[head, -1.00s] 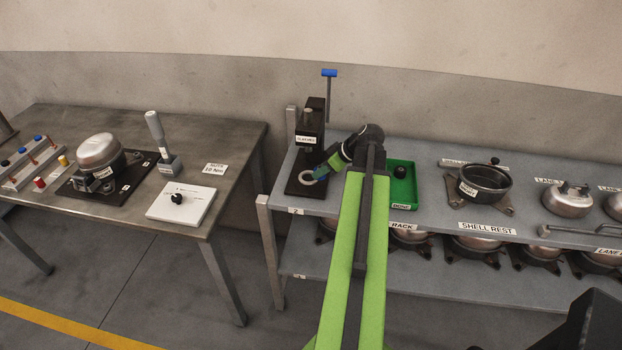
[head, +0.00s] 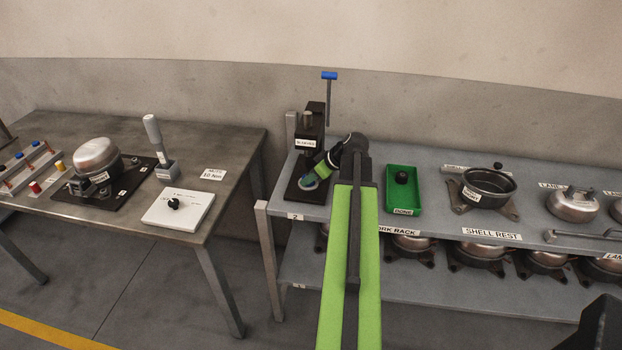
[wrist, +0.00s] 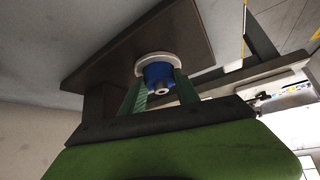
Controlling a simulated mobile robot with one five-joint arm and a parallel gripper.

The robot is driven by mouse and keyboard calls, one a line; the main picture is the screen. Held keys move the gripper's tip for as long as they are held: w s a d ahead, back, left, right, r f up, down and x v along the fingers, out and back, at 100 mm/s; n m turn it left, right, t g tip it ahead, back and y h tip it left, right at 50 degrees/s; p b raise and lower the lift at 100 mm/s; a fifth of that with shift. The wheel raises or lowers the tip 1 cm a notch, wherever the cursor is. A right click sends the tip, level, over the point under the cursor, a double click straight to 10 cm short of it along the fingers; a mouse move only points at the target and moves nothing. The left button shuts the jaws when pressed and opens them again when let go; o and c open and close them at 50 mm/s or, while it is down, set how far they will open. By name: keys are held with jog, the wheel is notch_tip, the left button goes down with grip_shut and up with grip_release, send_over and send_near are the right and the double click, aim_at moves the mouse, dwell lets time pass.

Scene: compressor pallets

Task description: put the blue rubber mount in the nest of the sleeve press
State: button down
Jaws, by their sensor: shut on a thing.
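The sleeve press (head: 309,150) stands at the left end of the work rack, a dark upright with a blue-topped handle. Its ring-shaped pale nest (head: 307,184) sits on the dark base plate and also shows in the wrist view (wrist: 172,60). My gripper (head: 318,172) is at the nest, and in the wrist view its green fingers (wrist: 160,92) are shut on the blue rubber mount (wrist: 158,76). The mount is at the pale ring and overlaps it in the wrist view. I cannot tell how deep it sits in the ring.
A green DONE tray (head: 417,203) with a dark knobbed part stands to the right of my arm. Further right is a dark pot-like shell (head: 487,186) on the rack. The left table (head: 120,135) holds a compressor and a fixture. A gap separates table and rack.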

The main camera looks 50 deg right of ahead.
jog(key=shift+s+a+f, duration=0.1)
jog(key=shift+s+f, duration=0.1)
jog(key=shift+f, duration=0.15)
jog(key=c, duration=0.9)
grip_release()
jog(key=shift+r, duration=0.25)
jog(key=p+v, duration=0.5)
jog(key=v, duration=0.1)
jog(key=p+v, duration=0.5)
jog(key=v, duration=0.1)
jog(key=shift+w+r, duration=0.25)
jog(key=shift+r, duration=0.05)
